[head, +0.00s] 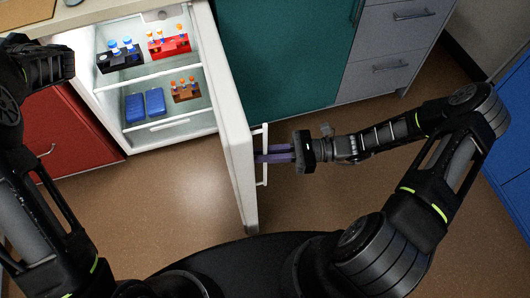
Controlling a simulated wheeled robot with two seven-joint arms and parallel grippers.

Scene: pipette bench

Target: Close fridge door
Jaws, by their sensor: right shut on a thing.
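The white fridge door (226,120) stands wide open, swung out toward me from the right side of the fridge (103,90). Its white bar handle (264,175) is on the door's right-hand face. My right gripper (268,153) reaches in from the right, and its purple fingers are shut on the handle. Exactly where the fingertips meet the bar is hard to see. My left arm comes in at the left edge, and its gripper's fingers are not visible.
Inside the fridge are a black tube rack (121,58), a red rack (168,47), a brown rack (186,92) and blue boxes (145,105). A teal cabinet (280,55) and grey drawers (395,45) stand right of the door. The brown floor (170,195) in front is clear.

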